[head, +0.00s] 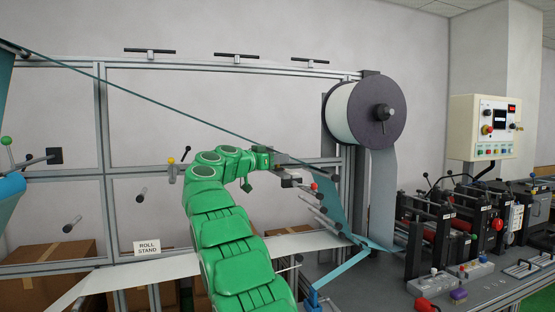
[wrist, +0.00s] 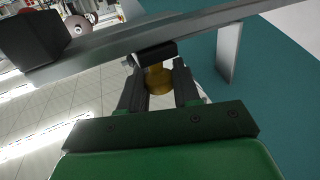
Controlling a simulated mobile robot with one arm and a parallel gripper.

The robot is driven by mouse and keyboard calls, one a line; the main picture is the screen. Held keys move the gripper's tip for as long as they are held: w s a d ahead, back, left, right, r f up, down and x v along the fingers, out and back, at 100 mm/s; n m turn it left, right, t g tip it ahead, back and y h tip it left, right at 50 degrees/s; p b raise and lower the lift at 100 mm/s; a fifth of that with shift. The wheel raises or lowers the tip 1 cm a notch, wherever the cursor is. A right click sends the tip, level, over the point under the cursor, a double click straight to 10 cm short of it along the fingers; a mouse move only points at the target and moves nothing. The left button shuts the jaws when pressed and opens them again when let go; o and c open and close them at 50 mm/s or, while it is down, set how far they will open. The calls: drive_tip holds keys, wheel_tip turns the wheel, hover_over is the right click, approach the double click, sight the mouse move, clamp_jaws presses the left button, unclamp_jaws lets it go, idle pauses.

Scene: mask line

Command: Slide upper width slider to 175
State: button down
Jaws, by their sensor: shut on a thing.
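My gripper (head: 281,160) is at the end of my green arm, beside a grey rail near the middle of the head view. In the wrist view, the two dark fingers of my gripper (wrist: 158,78) are closed around a brass-yellow knob (wrist: 158,80). The knob sits under a dark block on a grey metal rail (wrist: 185,30), which crosses the view at a slant. I take this to be the upper width slider. In the head view the gripper hides the knob. No scale number can be read.
A teal web (wrist: 270,80) lies close on the right in the wrist view. A red-topped knob (head: 314,187) is just below right of the gripper. A large white roll (head: 352,112) and the machine (head: 440,235) stand to the right. A "ROLL STAND" sign (head: 147,248) is at left.

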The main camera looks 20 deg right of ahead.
drive_tip(key=shift+s+r, duration=0.15)
drive_tip(key=shift+r, duration=0.05)
drive_tip(key=shift+s, duration=0.9)
drive_tip(key=shift+a, duration=0.1)
drive_tip(key=shift+r, duration=0.1)
drive_tip(key=c, duration=1)
unclamp_jaws()
drive_tip(key=shift+c, duration=0.2)
drive_tip(key=shift+o, duration=0.7)
drive_tip(key=v, duration=0.7)
drive_tip(key=shift+s+a, duration=0.15)
drive_tip(key=shift+a, duration=0.15)
